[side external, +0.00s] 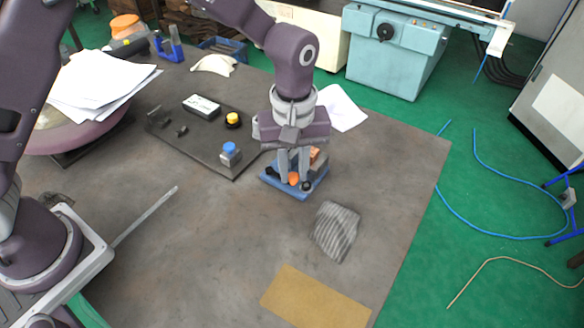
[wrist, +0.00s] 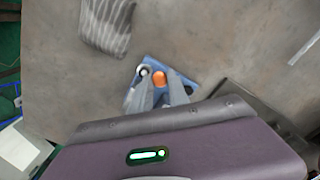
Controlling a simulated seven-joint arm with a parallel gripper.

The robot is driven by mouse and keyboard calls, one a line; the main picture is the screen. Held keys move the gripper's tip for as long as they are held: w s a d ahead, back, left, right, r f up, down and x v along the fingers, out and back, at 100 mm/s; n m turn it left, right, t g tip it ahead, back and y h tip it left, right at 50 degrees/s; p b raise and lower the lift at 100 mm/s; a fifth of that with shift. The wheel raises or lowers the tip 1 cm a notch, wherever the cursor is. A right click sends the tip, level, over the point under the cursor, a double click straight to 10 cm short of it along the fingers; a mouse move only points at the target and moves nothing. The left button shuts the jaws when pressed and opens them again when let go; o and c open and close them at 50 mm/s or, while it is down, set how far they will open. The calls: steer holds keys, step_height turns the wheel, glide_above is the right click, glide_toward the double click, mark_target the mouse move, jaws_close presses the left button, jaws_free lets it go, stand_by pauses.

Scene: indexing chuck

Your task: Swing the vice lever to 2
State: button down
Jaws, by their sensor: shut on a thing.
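The vice is a small device on a blue base plate (side external: 296,194), standing on the table; the plate also shows in the wrist view (wrist: 150,63). My gripper (side external: 293,181) points down over it, with its fingers low among the vice's parts. An orange part (side external: 293,177), which looks like the vice lever's end, sits between the fingertips; it also shows in the wrist view (wrist: 159,77). My gripper (wrist: 160,86) is shut on it. Dark round knobs sit at the plate's edge. My fingers hide much of the vice, and no position number can be read.
A dark board (side external: 190,142) left of the vice carries a blue-topped block (side external: 230,153), a yellow button (side external: 233,119) and a white-topped box (side external: 202,106). A striped grey cloth (side external: 335,230) and a tan sheet (side external: 315,297) lie in front. Bare table lies between.

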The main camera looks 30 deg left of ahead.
stand_by(0.3)
steer(key=c, duration=1.3)
jaws_free()
steer(key=shift+o, duration=0.2)
